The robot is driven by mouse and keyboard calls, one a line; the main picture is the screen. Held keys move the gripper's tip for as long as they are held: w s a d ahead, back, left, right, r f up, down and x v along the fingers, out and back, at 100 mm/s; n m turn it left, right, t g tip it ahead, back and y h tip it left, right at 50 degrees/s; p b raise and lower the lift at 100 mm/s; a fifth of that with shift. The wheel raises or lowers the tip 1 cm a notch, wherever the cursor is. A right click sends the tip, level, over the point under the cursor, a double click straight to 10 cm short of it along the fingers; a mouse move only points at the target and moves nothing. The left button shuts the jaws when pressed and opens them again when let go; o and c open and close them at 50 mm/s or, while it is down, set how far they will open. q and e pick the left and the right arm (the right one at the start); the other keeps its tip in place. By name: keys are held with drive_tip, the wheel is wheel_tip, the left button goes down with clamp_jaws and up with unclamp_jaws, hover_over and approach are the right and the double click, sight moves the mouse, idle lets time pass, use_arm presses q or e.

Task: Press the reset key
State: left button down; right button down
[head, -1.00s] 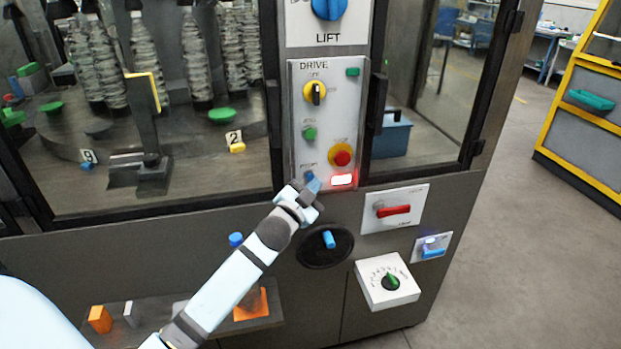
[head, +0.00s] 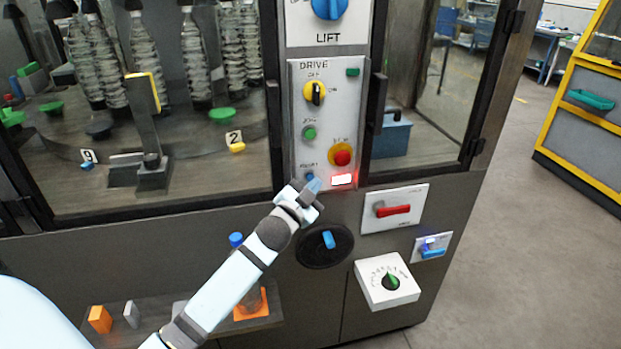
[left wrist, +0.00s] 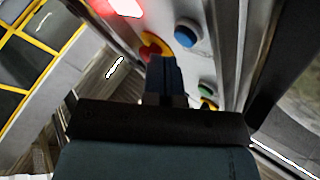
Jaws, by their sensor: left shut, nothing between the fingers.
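The reset key is a round blue button (head: 309,177) at the bottom left of the DRIVE panel (head: 325,120). It also shows in the left wrist view (left wrist: 187,33), just beyond and right of the fingertips. My left gripper (head: 314,186) is shut and empty, with its tips close below and right of the key in the head view. In the left wrist view the closed fingers (left wrist: 164,62) point toward the panel and partly cover the red stop button's yellow surround. I cannot tell whether the tips touch anything. My right gripper is not in view.
Above the key are a green button (head: 310,133) and a yellow-ringed selector (head: 315,93). The red stop button (head: 342,155) and a lit red lamp (head: 341,180) are to its right. A red-handled switch (head: 394,210) and a dark round dial (head: 324,247) lie below.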

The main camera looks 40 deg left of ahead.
use_arm(q)
drive_tip(key=shift+w+a, duration=0.1)
idle(0.7)
drive_tip(key=shift+w+a, duration=0.2)
drive_tip(key=shift+a, duration=0.05)
drive_tip(key=shift+w+a+p, duration=0.3)
drive_tip(key=shift+a, duration=0.05)
idle(0.8)
idle(0.3)
drive_tip(key=shift+s+d, duration=0.6)
drive_tip(key=shift+d, duration=0.1)
drive_tip(key=s+d+p, duration=0.1)
drive_tip(key=s+d, duration=0.2)
drive_tip(key=shift+s+d, duration=0.1)
drive_tip(key=shift+d, duration=0.3)
